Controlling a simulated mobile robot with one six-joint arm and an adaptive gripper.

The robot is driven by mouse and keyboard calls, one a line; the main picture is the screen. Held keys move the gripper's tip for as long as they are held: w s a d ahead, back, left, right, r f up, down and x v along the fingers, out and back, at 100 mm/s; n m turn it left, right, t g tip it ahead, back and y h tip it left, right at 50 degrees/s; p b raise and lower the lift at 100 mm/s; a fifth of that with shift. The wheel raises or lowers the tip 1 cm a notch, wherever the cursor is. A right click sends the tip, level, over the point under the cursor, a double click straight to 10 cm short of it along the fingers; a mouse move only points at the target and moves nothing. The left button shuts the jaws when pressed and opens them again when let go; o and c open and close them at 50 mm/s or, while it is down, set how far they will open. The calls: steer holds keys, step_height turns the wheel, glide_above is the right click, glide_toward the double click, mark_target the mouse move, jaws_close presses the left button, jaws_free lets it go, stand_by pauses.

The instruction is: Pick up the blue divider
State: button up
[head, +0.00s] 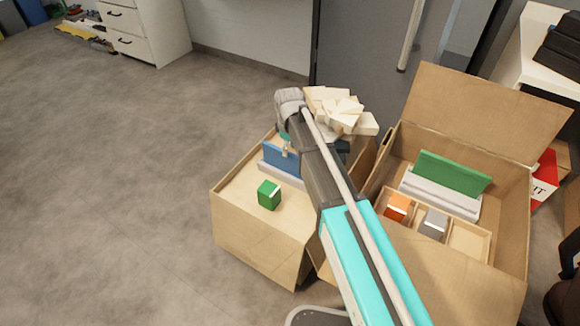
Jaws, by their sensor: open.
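The blue divider (273,157) stands upright in a pale slotted holder (268,171) on top of the left carton (245,225). Its right part is hidden behind my arm. My gripper (287,149) points down at the divider's upper edge, and only a small part of it shows beside my dark wrist. It is open. I cannot tell whether its fingers touch the divider or straddle it.
A green cube (268,196) sits on the left carton, in front of the divider. The open right carton (470,275) holds a green divider (452,172), an orange block (397,207) and a grey block (433,223). Pale blocks (341,108) are piled behind my wrist.

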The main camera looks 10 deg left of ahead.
mark_target(289, 157)
steer(key=shift+f, duration=0.15)
steer(key=shift+f+b, duration=2.45)
steer(key=shift+b, duration=0.2)
steer(key=shift+s, duration=0.1)
jaws_close()
